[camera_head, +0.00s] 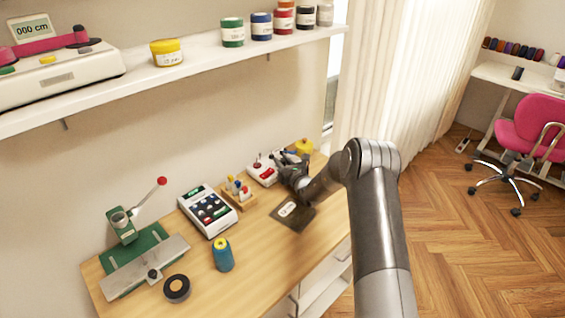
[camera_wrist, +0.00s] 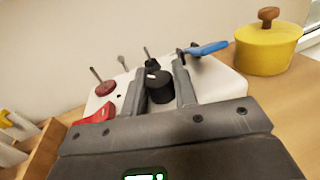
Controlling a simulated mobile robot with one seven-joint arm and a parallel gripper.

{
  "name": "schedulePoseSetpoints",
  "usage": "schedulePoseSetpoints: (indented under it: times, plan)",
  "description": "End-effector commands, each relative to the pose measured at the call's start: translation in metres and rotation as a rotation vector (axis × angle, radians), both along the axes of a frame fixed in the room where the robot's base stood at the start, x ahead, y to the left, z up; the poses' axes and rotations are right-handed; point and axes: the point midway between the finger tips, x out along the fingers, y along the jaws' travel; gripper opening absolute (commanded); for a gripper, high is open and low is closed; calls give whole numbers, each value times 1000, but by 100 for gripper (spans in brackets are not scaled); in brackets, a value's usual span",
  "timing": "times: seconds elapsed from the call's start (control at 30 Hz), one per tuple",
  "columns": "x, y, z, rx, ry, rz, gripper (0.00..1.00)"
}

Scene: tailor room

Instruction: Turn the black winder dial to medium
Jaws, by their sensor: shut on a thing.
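The winder is a white box (camera_wrist: 225,84) in the wrist view, and it also shows at the back of the table in the head view (camera_head: 258,170). Its black dial (camera_wrist: 159,88) stands between the two fingers of my gripper (camera_wrist: 159,76), with a small white mark near its top. My gripper is shut on the dial, one finger at each side. In the head view my gripper (camera_head: 291,178) is at the winder and hides the dial. The setting labels cannot be read.
On the winder are a red knob (camera_wrist: 106,88), a red switch (camera_wrist: 97,114), a blue lever (camera_wrist: 208,48) and thin metal posts. A yellow pot (camera_wrist: 267,48) stands to the right. A button box (camera_head: 208,211) and blue spool (camera_head: 222,256) stand on the table.

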Motion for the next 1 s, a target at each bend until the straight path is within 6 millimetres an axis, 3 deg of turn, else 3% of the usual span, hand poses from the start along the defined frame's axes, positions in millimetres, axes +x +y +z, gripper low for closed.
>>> schedulePoseSetpoints:
  times: [0.5,0.53,0.6,1.0]
  plan:
    - [0,1,1,0,0,-63,3]
    - [0,1,1,0,0,-63,27]
    - [0,1,1,0,0,-63,33]
    - [-9,-5,0,-1,3,-64,33]
